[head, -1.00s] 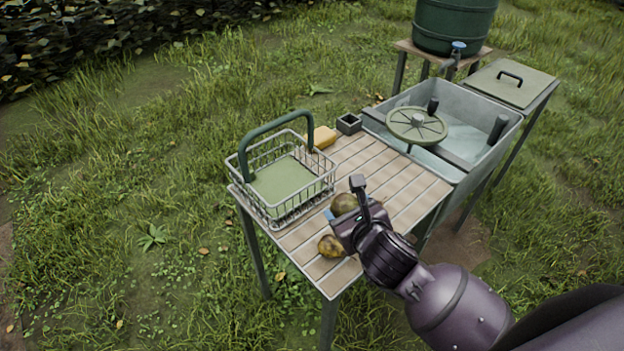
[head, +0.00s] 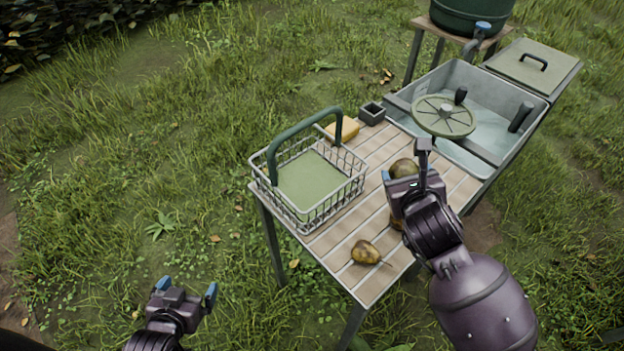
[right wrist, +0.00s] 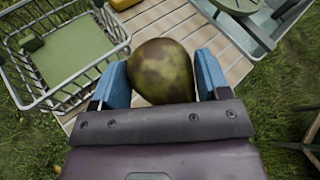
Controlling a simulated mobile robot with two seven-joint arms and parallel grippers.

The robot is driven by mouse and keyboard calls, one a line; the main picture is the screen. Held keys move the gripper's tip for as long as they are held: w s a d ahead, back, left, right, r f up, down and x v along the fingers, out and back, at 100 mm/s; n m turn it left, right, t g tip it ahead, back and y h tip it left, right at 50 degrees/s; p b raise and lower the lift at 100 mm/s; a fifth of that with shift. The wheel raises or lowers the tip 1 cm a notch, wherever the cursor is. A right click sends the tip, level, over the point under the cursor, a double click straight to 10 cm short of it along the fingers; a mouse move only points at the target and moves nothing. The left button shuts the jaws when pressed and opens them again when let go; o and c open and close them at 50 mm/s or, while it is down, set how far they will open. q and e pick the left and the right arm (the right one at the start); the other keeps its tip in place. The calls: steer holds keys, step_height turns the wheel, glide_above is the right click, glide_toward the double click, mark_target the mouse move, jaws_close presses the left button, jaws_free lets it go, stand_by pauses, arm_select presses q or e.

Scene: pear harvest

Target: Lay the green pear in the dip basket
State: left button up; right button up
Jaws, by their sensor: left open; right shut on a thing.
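The green pear, mottled olive and brown, shows in the head view (head: 403,168) and in the right wrist view (right wrist: 161,70). My right gripper (head: 407,172) is shut on it, with the blue fingers (right wrist: 163,80) on either side. It holds the pear over the slatted table, to the right of the dip basket. The dip basket (head: 331,204) is a wire basket with a green floor and a dark green arched handle; no fruit shows in it. My left gripper (head: 187,289) is open and empty over the grass at the lower left.
A brownish pear (head: 366,252) lies on the table (head: 337,237) near its front edge. Another brown fruit (head: 397,223) is partly hidden by my right gripper. A yellow block (head: 346,129) and small dark box (head: 372,113) stand behind the basket. A basin (head: 478,150) adjoins the table.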

steer(key=w+a+r+n+y+p, duration=0.1)
steer(key=w+a+r+p, duration=0.2)
steer(key=a+r, duration=0.45)
steer(key=w+a+r+n+y+p, duration=0.1)
steer(key=w+a+r+p, duration=0.2)
steer(key=a+r, duration=0.45)
arm_select(q)
step_height(320, 180, up, 5)
step_height(320, 180, down, 10)
steer(key=b, duration=1.1)
steer(key=shift+s, duration=0.15)
arm_select(e)
step_height(320, 180, down, 21)
steer(key=a, duration=0.1)
steer(key=shift+w+r, duration=0.15)
steer(key=shift+w, duration=0.05)
